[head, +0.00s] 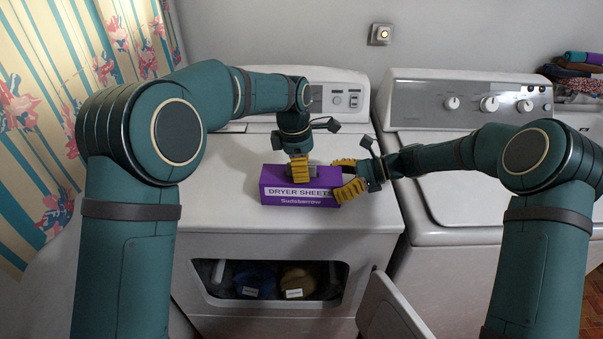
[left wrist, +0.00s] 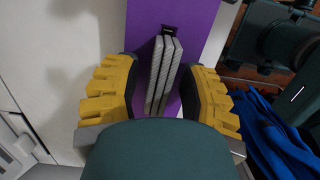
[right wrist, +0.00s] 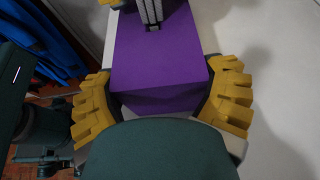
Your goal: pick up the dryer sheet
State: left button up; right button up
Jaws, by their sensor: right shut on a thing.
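The purple dryer sheets box (head: 300,198) stands on the white machine's top. Pale grey striped dryer sheets (left wrist: 163,72) stick up from a slot in it, side by side; they also show in the right wrist view (right wrist: 150,12). My left gripper (head: 302,173) points down over the box. Its yellow-padded fingers are apart, one on each side of the sheets, with gaps between. My right gripper (head: 347,176) comes from the right and is shut on the box's right end, one finger on each side, as the right wrist view (right wrist: 175,100) shows.
The machine's front door (head: 388,312) hangs open, with a blue bundle (head: 253,281) and a tan bundle (head: 298,281) inside. A second white machine (head: 465,195) stands at right. Folded cloths (head: 578,75) lie at far right. The top around the box is clear.

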pick_arm(q)
jog(key=c, duration=0.5)
jog(key=shift+o, duration=0.2)
jog(key=shift+r, duration=0.1)
notch_tip(320, 180, up, 10)
jog(key=shift+f, duration=0.1)
pick_arm(e)
jog(key=o, duration=1.1)
jog(key=shift+o, duration=0.2)
